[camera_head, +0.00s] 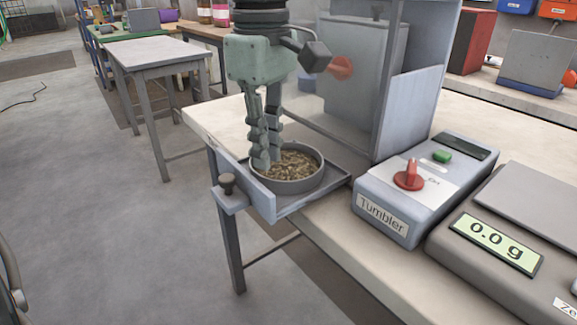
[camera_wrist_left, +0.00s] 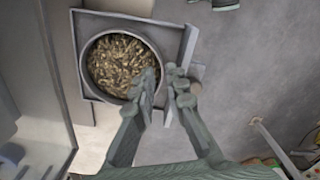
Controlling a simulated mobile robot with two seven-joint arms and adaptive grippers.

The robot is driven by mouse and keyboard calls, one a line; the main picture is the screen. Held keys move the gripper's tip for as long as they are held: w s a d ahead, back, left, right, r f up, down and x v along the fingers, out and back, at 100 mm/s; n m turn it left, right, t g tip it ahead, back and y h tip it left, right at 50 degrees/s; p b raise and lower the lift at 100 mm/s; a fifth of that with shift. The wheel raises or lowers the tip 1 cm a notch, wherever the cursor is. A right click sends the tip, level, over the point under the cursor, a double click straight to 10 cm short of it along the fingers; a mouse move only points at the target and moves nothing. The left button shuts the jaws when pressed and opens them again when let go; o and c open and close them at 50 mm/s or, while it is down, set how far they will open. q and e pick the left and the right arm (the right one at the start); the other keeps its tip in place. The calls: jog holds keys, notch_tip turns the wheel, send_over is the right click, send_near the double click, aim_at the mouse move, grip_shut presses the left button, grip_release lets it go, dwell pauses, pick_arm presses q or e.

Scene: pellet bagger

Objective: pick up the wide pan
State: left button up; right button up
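The wide pan (camera_head: 291,187) is a round grey pan of brown pellets on a grey tray at the table's corner. It also shows in the left wrist view (camera_wrist_left: 84,78). My left gripper (camera_head: 267,162) points down at the pan's left side in the head view. In the left wrist view its fingers (camera_wrist_left: 161,71) stand a little apart, one overlapping the pan's rim, the other outside it. Whether they touch the rim is not clear. The pan sits level on the tray. My right gripper is not in view.
The tray (camera_head: 334,178) has a low left wall with a dark knob (camera_head: 227,183). A grey upright machine panel (camera_head: 403,90) stands close behind. The Tumbler box (camera_head: 383,215) and a scale reading 0.0 g (camera_head: 497,243) stand at right. Floor is clear at left.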

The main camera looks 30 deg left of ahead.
aim_at(267, 172)
pick_arm(q)
notch_tip(267, 172, down, 5)
jog(key=shift+w+a+r, duration=0.1)
jog(key=shift+r, duration=0.05)
grip_shut()
